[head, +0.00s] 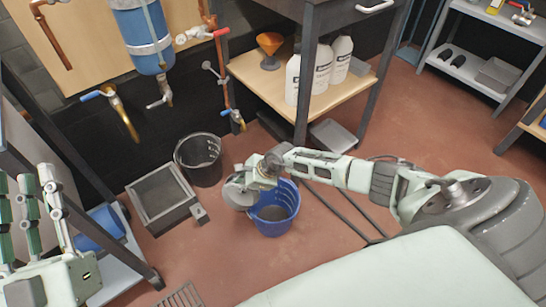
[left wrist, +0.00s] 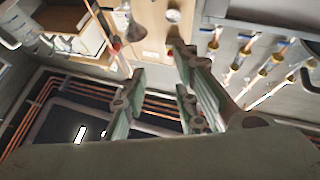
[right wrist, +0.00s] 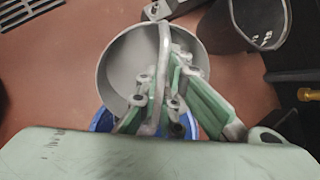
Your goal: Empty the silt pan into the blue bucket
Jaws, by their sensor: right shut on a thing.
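The blue bucket (head: 283,225) stands on the floor in the middle of the head view, with something grey-brown visible inside. My right gripper (head: 266,168) is above its back rim and shut on the handle of a round grey pan. The pan (head: 237,193) hangs at the bucket's upper left side and looks tilted. In the right wrist view the pan (right wrist: 120,62) shows a plain grey inside, with the handle running between my fingers and part of the blue bucket (right wrist: 102,120) below. My left gripper (head: 32,205) is open and empty at the left edge.
A black bucket (head: 200,165) and a square grey box (head: 163,197) stand left of the blue bucket. A workbench (head: 262,82) with white bottles (head: 322,68) stands behind. A blue cylinder (head: 142,40) and copper pipes hang on the wall. Open floor lies to the right.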

